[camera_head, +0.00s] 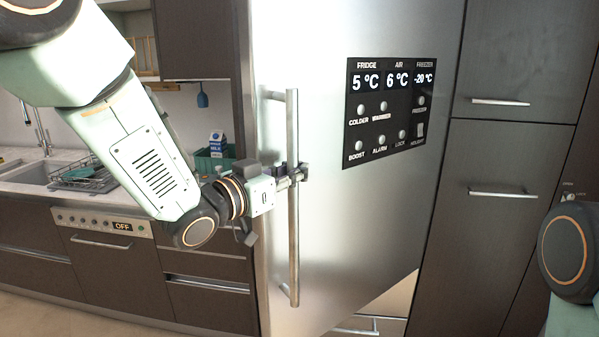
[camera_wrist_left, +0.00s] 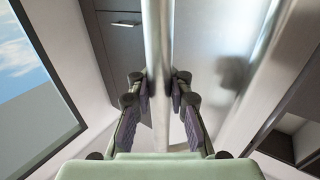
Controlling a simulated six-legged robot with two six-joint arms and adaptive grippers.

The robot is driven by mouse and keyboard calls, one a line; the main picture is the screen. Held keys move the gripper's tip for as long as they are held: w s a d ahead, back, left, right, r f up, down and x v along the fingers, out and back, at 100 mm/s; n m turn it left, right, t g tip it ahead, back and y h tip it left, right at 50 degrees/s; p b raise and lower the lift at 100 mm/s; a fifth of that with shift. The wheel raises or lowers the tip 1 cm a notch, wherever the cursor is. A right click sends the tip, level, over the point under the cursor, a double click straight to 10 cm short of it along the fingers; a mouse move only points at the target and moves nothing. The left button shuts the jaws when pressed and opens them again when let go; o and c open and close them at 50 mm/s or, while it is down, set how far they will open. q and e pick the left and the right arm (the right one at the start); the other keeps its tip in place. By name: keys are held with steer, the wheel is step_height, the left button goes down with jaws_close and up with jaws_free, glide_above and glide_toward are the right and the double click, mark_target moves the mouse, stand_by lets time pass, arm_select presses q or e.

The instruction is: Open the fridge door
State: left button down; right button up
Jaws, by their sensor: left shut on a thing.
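The fridge door (camera_head: 350,220) is a brushed-metal panel with a black display. Its lower edge slants up to the right, so it appears to stand at an angle to the cabinets. A long vertical bar handle (camera_head: 292,225) runs along its left side. My left gripper (camera_head: 292,175) is shut around the middle of this handle. In the left wrist view, the handle bar (camera_wrist_left: 158,45) passes between the two dark fingers of my left gripper (camera_wrist_left: 159,97). My right gripper is out of view; only part of my right arm shows at the right edge.
Tall dark cabinets (camera_head: 512,150) with bar handles stand right of the door. A drawer front (camera_head: 375,327) shows below it. On the left are a counter with a sink (camera_head: 40,172), a dish rack, a milk carton (camera_head: 216,140) and a panel reading OFF (camera_head: 123,226).

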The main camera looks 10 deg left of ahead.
arm_select(q)
steer(key=shift+s+f, duration=0.15)
steer(key=c, duration=1.8)
jaws_free()
steer(key=o, duration=0.4)
steer(key=shift+s+a, duration=0.2)
steer(key=shift+a, duration=0.2)
steer(key=shift+c, duration=0.2)
steer(key=shift+o, duration=1.1)
steer(key=shift+s+r, duration=0.2)
steer(key=shift+r, duration=0.05)
steer(key=v, duration=1.1)
steer(key=shift+d, duration=0.2)
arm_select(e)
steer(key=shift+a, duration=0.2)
